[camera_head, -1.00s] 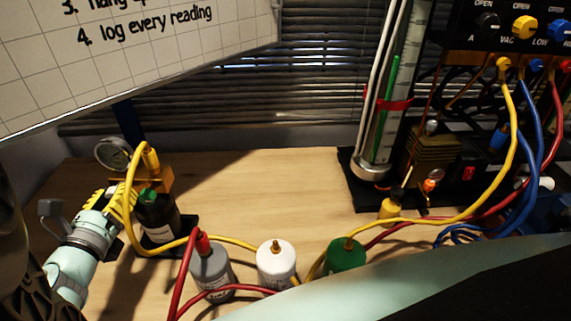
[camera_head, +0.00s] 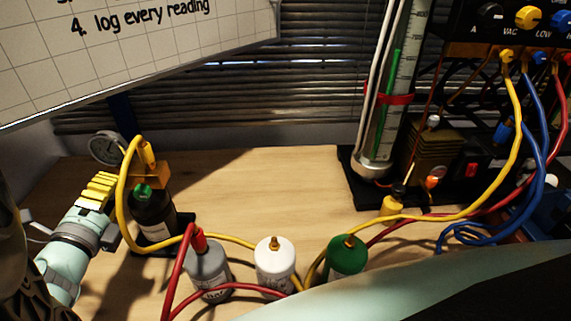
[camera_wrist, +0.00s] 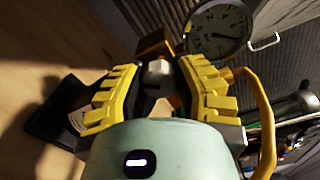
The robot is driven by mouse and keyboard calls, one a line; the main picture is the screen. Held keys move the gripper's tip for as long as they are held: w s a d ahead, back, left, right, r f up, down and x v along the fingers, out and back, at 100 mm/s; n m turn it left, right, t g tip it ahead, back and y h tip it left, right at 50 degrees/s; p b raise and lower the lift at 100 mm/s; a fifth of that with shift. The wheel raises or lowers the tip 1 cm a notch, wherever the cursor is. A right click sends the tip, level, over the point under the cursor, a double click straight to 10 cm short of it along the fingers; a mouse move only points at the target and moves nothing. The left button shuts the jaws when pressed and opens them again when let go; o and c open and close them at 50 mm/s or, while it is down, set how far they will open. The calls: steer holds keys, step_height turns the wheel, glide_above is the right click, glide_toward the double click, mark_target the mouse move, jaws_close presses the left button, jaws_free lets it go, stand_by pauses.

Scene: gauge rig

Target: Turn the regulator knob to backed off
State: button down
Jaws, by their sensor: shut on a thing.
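The regulator stands at the left of the bench. Its brass body (camera_head: 152,174) sits above a black bottle (camera_head: 152,218) with a green valve knob (camera_head: 144,191). Its round gauge (camera_head: 105,147) also shows in the wrist view (camera_wrist: 218,30). My gripper (camera_head: 99,189) with ribbed yellow fingers is at the regulator's left side. In the wrist view, my gripper (camera_wrist: 158,80) has a finger on each side of the regulator knob (camera_wrist: 158,69), which shows a silvery end in front of the brass body. The gripper is shut on this knob; the contact is partly hidden in shadow.
A yellow hose (camera_head: 122,205) loops close beside my gripper. Grey (camera_head: 207,268), white (camera_head: 275,264) and green (camera_head: 346,258) canisters stand in front, with red and yellow hoses among them. The bench's middle (camera_head: 265,185) is clear. A whiteboard (camera_head: 130,60) hangs above.

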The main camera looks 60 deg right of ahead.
steer(key=n, duration=0.3)
steer(key=shift+n+p, duration=0.35)
steer(key=shift+n, duration=0.05)
steer(key=n+p, duration=0.1)
steer(key=n, duration=0.2)
steer(key=shift+n, duration=0.3)
steer(key=n+p, duration=0.1)
steer(key=n, duration=0.2)
steer(key=shift+d+r+n, duration=0.1)
steer(key=shift+n, duration=0.2)
steer(key=n, duration=0.3)
steer(key=shift+n+p, duration=0.3)
steer(key=shift+p, duration=0.1)
steer(key=n+p, duration=0.1)
steer(key=n, duration=0.8)
steer(key=shift+n+p, duration=0.3)
steer(key=shift+p, duration=0.1)
steer(key=c, duration=0.9)
jaws_free()
